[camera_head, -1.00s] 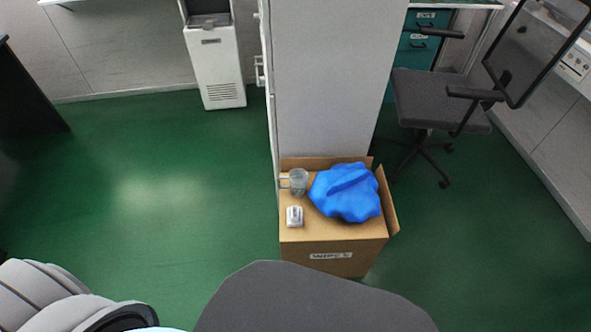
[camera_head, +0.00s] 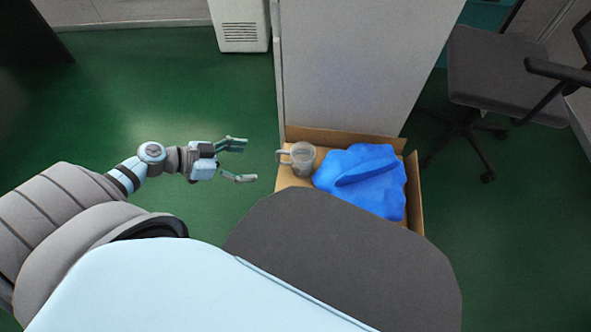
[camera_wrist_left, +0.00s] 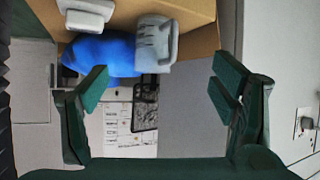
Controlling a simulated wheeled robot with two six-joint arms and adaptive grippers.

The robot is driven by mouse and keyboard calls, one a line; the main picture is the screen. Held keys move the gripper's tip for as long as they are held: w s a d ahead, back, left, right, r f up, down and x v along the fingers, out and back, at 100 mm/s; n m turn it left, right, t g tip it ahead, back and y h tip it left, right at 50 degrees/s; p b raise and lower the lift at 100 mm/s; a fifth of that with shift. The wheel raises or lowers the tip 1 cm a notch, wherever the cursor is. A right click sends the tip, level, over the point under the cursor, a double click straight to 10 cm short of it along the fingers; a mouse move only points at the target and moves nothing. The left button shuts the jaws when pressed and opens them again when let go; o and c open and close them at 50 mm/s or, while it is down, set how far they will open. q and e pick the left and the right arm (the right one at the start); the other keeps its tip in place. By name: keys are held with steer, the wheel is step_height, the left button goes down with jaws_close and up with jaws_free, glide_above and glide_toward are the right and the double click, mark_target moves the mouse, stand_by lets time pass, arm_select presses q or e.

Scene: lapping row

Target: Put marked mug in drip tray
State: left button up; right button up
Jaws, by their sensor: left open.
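A grey, see-through-looking mug (camera_head: 302,159) stands on a cardboard box (camera_head: 290,181), its handle to the left in the head view. In the left wrist view the mug (camera_wrist_left: 156,46) shows darker streaks on its side; I cannot tell if they are a marking. My left gripper (camera_head: 243,161) is open and empty, a short way left of the mug's handle and apart from it. Its two spread fingers also show in the left wrist view (camera_wrist_left: 160,90), with the mug beyond them. My right gripper is out of view. No drip tray can be made out.
A blue crumpled bag (camera_head: 364,181) lies close right of the mug. A small white object (camera_wrist_left: 88,14) shows beside it in the left wrist view. A grey cabinet or pillar (camera_head: 362,65) rises behind the box. A white vented unit (camera_head: 240,24) and an office chair (camera_head: 505,75) stand farther back.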

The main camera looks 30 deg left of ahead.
mark_target(313, 153)
arm_select(q)
steer(key=shift+m+h, duration=0.8)
steer(key=w+d+b, duration=0.1)
steer(key=w+d, duration=0.2)
steer(key=w+d+f+b, duration=0.1)
steer(key=w+d, duration=0.2)
steer(key=d, duration=0.1)
steer(key=w+d+f+b, duration=0.1)
steer(key=w+d+b, duration=0.1)
steer(key=w+d, duration=0.2)
steer(key=shift+w+f, duration=0.1)
steer(key=shift+f, duration=0.05)
steer(key=shift+t, duration=0.3)
steer(key=c, duration=1.6)
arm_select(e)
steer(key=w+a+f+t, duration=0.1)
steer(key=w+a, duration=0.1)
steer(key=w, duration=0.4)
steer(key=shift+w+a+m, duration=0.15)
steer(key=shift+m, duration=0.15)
